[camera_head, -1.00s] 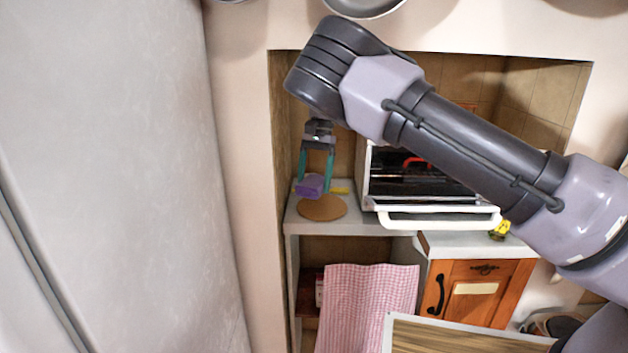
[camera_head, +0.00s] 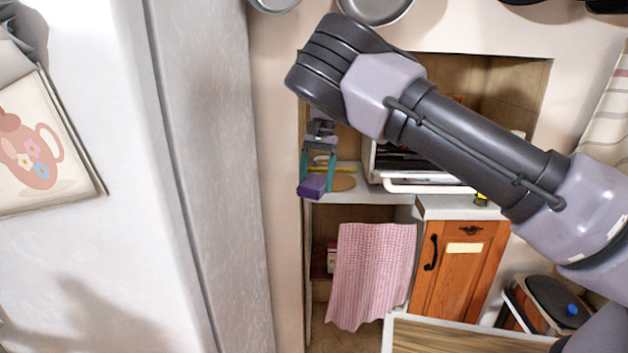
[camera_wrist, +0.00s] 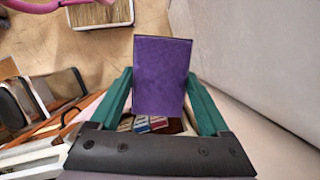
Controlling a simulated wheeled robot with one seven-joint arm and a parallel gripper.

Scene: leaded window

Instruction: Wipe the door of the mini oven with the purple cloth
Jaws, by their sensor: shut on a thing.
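The purple cloth (camera_head: 312,187) is a flat, boxy piece between the two green fingers of my gripper (camera_head: 317,174), which is shut on it. In the wrist view the cloth (camera_wrist: 163,75) stands between both fingers. The mini oven (camera_head: 372,160) stands on the counter to the right of my gripper, partly hidden behind my arm. Its white door handle (camera_head: 425,188) shows low at its front; how far the door is open I cannot tell. The cloth is apart from the oven, near the counter's front left edge.
A round brown board (camera_head: 343,183) lies on the counter just behind the cloth. A grey upright panel (camera_head: 205,180) stands close on the left. A pink checked towel (camera_head: 372,270) hangs below the counter, beside a wooden cabinet (camera_head: 460,275). Pans (camera_head: 376,8) hang above.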

